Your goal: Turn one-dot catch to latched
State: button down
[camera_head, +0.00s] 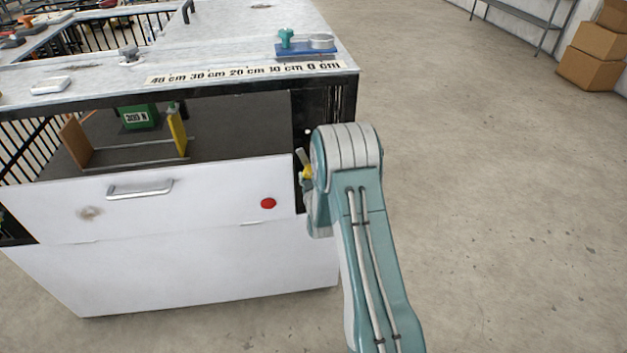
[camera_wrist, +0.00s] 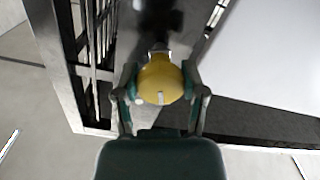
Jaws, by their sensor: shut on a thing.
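The catch is a yellow round knob (camera_wrist: 160,82) at the middle of the wrist view, with a short pale mark on its face. In the head view the knob (camera_head: 306,173) shows at the cabinet's dark right post, with a pale lever-like piece above it. My gripper (camera_wrist: 160,88) has one finger on each side of the knob and is shut on it. In the head view my arm hides most of the gripper. A single white dot (camera_head: 307,131) is on the post above the knob. I cannot tell whether the catch is latched.
A white drawer front (camera_head: 200,200) with a handle and red dot is left of the catch. Behind it are a green 300 N block (camera_head: 139,116) and a yellow plate (camera_head: 177,133). The bench top (camera_head: 210,50) carries a centimetre scale.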

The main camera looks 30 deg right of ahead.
jog(key=n, duration=0.3)
jog(key=shift+r+n, duration=0.1)
jog(key=shift+n, duration=0.3)
jog(key=n, duration=0.3)
jog(key=shift+n, duration=0.3)
jog(key=n, duration=0.3)
jog(key=shift+n, duration=0.3)
jog(key=shift+a+n, duration=0.1)
jog(key=shift+n, duration=1.4)
jog(key=shift+c, duration=0.7)
grip_release()
jog(key=shift+w, duration=0.1)
